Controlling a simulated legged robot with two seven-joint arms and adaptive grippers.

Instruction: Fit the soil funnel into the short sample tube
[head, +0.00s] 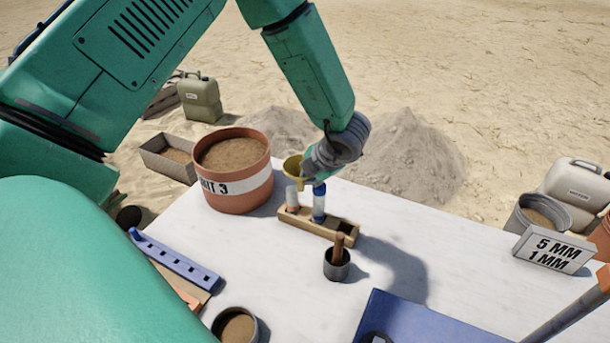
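My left gripper (305,172) reaches down from above over the back of the white table. It appears shut on the yellow soil funnel (292,167), at the funnel's right side. The funnel is directly above the short sample tube (292,198), which stands in a wooden rack (306,225). Whether the funnel's spout is inside the tube or just over it cannot be told at this size. A taller blue-capped tube (319,204) stands beside it in the rack, just below the gripper. My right gripper is not in view.
A terracotta pot (234,195) of soil stands left of the rack. A small grey cup (337,270) with a wooden-handled tool is in front. A blue rail (175,262), a soil cup (236,328) and a blue case (420,322) lie nearer.

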